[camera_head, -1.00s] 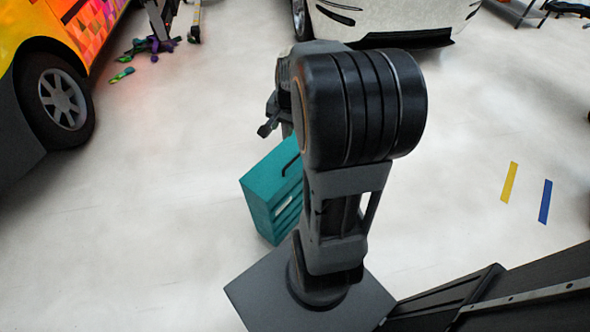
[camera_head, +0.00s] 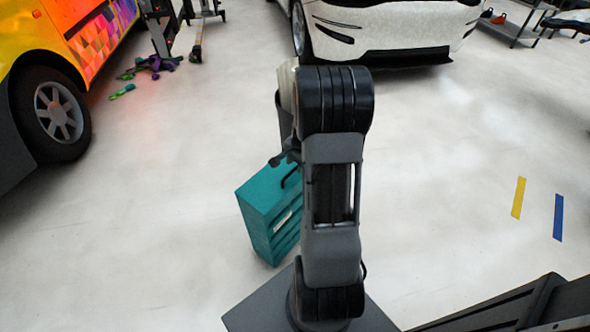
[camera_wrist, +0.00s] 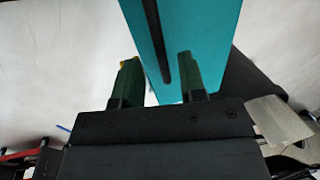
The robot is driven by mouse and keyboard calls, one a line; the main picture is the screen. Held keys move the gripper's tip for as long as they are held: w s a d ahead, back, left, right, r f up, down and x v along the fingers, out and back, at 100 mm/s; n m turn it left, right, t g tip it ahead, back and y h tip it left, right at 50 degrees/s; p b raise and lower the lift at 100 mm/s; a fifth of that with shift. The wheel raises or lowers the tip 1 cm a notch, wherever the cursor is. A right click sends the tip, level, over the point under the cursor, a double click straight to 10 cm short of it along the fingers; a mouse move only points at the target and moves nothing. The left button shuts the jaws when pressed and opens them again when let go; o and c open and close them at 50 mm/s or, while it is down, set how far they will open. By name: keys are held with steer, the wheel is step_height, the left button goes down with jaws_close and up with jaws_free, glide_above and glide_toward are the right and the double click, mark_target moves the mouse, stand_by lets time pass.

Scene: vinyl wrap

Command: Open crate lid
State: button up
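The teal crate (camera_head: 258,208) stands on the floor just left of my arm in the head view, with drawer-like fronts on its side. A black handle (camera_head: 290,178) lies on its lid. My gripper (camera_head: 284,158) is over the far part of the lid, partly hidden by my arm. In the wrist view my gripper (camera_wrist: 158,76) is open, with two green fingers spread apart. The teal lid (camera_wrist: 205,30) fills the upper middle there, and the black handle (camera_wrist: 157,45) shows between the fingers' lines. I cannot tell whether a finger touches the crate.
A colourful vehicle (camera_head: 60,60) stands at the left and a white car (camera_head: 390,35) at the back. Purple and green scraps (camera_head: 150,66) lie near a stand. Yellow (camera_head: 518,197) and blue (camera_head: 558,216) strips mark the floor at right. The floor around the crate is clear.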

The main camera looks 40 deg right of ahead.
steer(key=shift+w+f, duration=0.25)
steer(key=shift+f, duration=0.85)
jaws_close()
